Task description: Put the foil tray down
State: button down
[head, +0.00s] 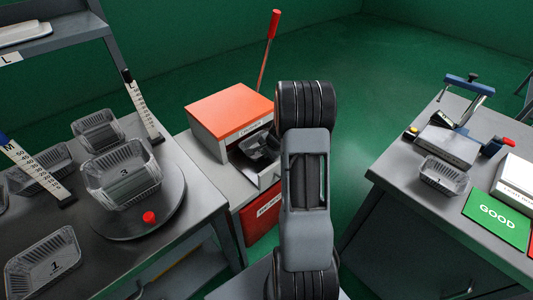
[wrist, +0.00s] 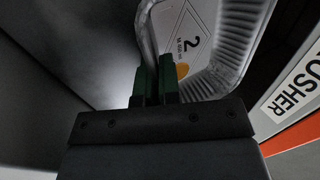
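The foil tray (wrist: 228,65) fills the upper middle of the wrist view. It is silvery with ribbed walls, and a label with a "2" and an orange dot lies on its floor. My gripper (wrist: 156,84) has its two green fingers close together on either side of the tray's wall, so it is shut on the tray. In the head view my arm covers much of the middle. The gripper end and part of the tray show only as a small dark, shiny cluster at the front of the orange-topped crusher, so I cannot tell whether the tray touches anything below.
The crusher (head: 230,110) has an orange top and a red lever. The left table (head: 110,262) holds several trays, one on a round turntable (head: 150,212). The right table (head: 412,195) holds a clamp device, a tray marked "1" (head: 443,176) and a green "GOOD" mat (head: 497,220).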

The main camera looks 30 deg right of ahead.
jog(key=shift+f, duration=0.1)
jog(key=shift+f, duration=0.15)
jog(key=c, duration=1.3)
grip_release()
